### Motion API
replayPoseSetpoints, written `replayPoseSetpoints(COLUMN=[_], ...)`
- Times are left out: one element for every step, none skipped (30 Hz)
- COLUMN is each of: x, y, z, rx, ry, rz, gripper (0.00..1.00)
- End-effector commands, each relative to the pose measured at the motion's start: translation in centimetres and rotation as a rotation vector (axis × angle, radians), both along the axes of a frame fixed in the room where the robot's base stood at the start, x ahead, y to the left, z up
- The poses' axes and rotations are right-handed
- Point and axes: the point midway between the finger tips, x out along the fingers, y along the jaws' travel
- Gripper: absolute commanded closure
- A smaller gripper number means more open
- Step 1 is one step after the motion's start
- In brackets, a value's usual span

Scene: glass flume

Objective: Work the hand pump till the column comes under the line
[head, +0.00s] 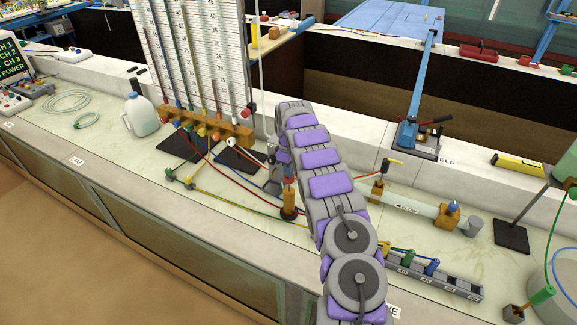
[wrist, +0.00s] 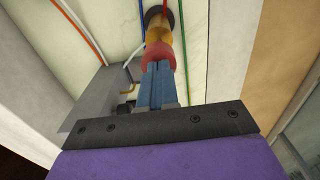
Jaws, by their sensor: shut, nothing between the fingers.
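The hand pump (head: 290,200) stands on the bench as a small orange-brown body on a dark round base. In the wrist view its red knob (wrist: 159,50) is on the near end, with the yellow-orange body (wrist: 158,28) beyond. My gripper (wrist: 157,84) is shut with its blue fingers together, right at the red knob; I cannot tell whether they touch it. In the head view my gripper (head: 289,171) is just above the pump, partly hidden by my arm. The gauge board (head: 208,50) carries several upright tubes with coloured columns; I cannot make out a marked line.
A grey block (wrist: 88,97) is left of the fingers. A white jug (head: 140,114) stands left of the board. Thin coloured hoses (head: 225,168) run over the bench. A clear pipe (head: 408,208) and a valve row (head: 430,275) lie right of my arm.

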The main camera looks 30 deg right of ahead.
Motion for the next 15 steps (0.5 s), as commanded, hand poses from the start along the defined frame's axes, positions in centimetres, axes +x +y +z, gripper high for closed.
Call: replayPoseSetpoints(x=[0.0,0.0,0.0,0.0,0.0,0.0,0.0,0.0,0.0,0.0,0.0,0.0,0.1,0.1,0.1], y=[0.0,0.0,0.0,0.0,0.0,0.0,0.0,0.0,0.0,0.0,0.0,0.0,0.0,0.0,0.0], z=[0.0,0.0,0.0,0.0,0.0,0.0,0.0,0.0,-0.1,-0.2,-0.4,-0.8,-1.2,-1.7,-2.5], rx=[0.000,0.000,0.000,0.000,0.000,-0.001,0.000,0.000,0.000,0.000,0.001,0.000,0.001,0.000,0.000], ry=[0.000,0.000,0.000,0.000,0.000,-0.001,0.000,0.000,0.000,0.000,0.001,0.001,0.001,0.000,0.001], rz=[0.000,0.000,0.000,0.000,0.000,0.000,0.000,0.000,0.000,0.000,0.000,0.001,0.001,0.001,0.001], gripper=[1.00,1.00,1.00,1.00,1.00,1.00,1.00,1.00,1.00,1.00,1.00,1.00,1.00,1.00,1.00])
